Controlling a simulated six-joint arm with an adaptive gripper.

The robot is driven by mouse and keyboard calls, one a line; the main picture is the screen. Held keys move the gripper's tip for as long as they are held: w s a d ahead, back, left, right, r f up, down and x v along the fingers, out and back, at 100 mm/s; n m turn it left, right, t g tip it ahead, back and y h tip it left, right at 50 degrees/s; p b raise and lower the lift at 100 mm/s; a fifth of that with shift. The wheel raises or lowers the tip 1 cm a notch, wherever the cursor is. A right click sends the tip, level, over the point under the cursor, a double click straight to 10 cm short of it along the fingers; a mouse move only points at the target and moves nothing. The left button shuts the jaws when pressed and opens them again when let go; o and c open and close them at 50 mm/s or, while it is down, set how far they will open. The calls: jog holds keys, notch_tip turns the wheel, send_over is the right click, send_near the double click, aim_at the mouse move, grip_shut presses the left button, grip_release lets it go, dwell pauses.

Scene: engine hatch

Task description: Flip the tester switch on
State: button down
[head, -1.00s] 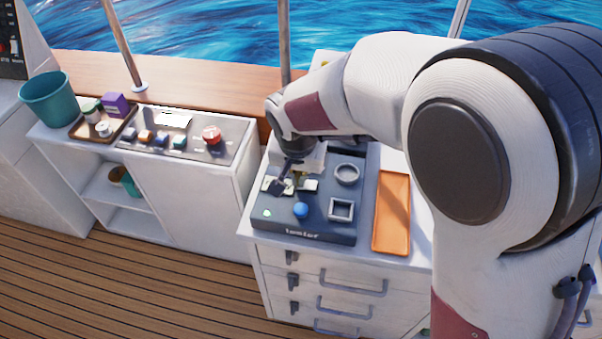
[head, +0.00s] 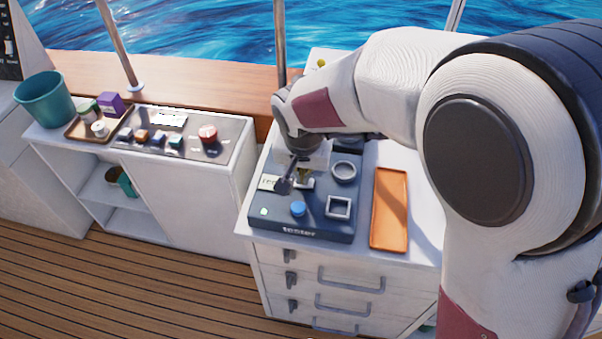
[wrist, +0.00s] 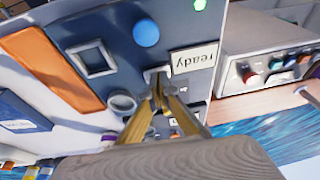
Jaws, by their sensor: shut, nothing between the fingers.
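The tester (head: 322,219) is a dark blue box on the white drawer cabinet. It also shows in the wrist view (wrist: 190,35). A small pale fitting (wrist: 155,73), perhaps the switch, sits beside the label. My gripper (head: 284,186) is shut and empty over the tester. In the wrist view its fingertips (wrist: 157,90) are at that fitting and partly hide it; I cannot tell whether they touch.
An orange tray (head: 390,235) lies right of the tester. The left counter holds a panel with several coloured controls (head: 180,142), a brown tray of small items (head: 76,132) and a teal bucket (head: 46,98). My arm covers the right side.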

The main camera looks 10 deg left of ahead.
jog(key=shift+r, duration=0.15)
jog(key=shift+a+r, duration=0.15)
jog(key=shift+r, duration=0.75)
notch_tip(320, 180, up, 11)
jog(key=s+a, duration=0.2)
jog(key=s, duration=0.1)
jog(key=shift+a, duration=0.35)
jog(key=shift+w+r+n, duration=0.1)
jog(key=shift+n, duration=0.2)
jog(key=s+d, duration=0.6)
jog(key=d, duration=0.4)
jog(key=s+d+t, duration=0.1)
jog(key=s+d, duration=0.4)
jog(key=d, duration=0.4)
jog(key=s+d+r+t, duration=0.1)
jog(key=s+d, duration=0.5)
jog(key=d, duration=0.4)
jog(key=shift+s+d+h, duration=0.3)
jog(key=shift+s+d, duration=0.05)
